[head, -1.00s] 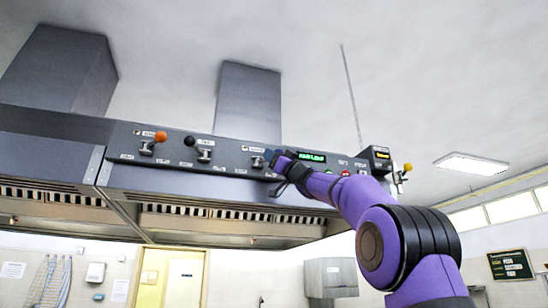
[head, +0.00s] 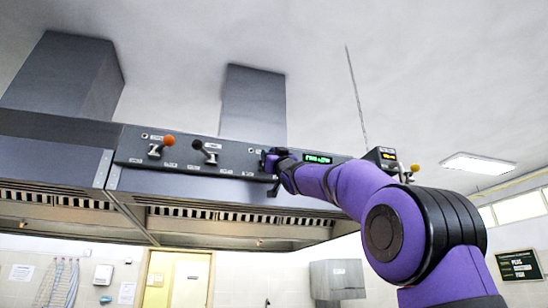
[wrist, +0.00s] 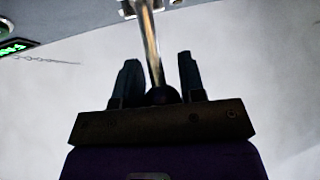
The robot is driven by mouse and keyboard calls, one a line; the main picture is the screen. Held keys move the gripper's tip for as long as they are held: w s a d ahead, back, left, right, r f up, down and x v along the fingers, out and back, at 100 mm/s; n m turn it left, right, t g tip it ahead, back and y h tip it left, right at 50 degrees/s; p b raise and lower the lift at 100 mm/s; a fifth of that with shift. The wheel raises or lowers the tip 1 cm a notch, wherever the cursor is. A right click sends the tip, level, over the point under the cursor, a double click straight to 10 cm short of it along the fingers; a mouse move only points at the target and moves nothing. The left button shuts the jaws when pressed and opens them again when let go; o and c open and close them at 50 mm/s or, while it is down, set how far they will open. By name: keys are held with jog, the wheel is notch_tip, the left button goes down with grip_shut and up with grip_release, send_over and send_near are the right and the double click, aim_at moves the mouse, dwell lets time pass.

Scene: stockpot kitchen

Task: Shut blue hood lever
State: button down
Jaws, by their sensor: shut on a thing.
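The hood's lever panel (head: 225,159) runs along the hood front in the head view. My gripper (head: 268,160) is at the panel, right of the black-knobbed lever, and covers the third lever there. In the wrist view my gripper (wrist: 160,78) has a finger on each side of a lever's dark round knob (wrist: 163,95). The lever's bright metal shaft (wrist: 149,45) runs from the knob up to its mount at the top edge. The gripper is shut on this lever. Its knob is in shadow, so its blue colour does not show clearly.
An orange-knobbed lever (head: 169,141) and a black-knobbed lever (head: 197,145) stand to the left on the panel. A green display (head: 318,159) is just right of my gripper. A yellow-knobbed lever (head: 414,168) is beyond my arm. Open air lies below the hood.

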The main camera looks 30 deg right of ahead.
jog(key=shift+w+a, duration=0.25)
jog(key=shift+a, duration=0.35)
jog(key=shift+w+a, duration=0.2)
jog(key=shift+a, duration=0.35)
jog(key=shift+w+a+f, duration=0.1)
jog(key=shift+w+f, duration=0.05)
jog(key=shift+w, duration=0.05)
jog(key=c, duration=1)
grip_release()
jog(key=shift+a, duration=0.1)
jog(key=shift+o, duration=1.4)
jog(key=shift+w+a, duration=0.1)
jog(key=shift+a, duration=0.15)
jog(key=v, duration=1)
jog(key=shift+s+d+f, duration=0.2)
jog(key=shift+s+d, duration=0.05)
jog(key=shift+s, duration=0.1)
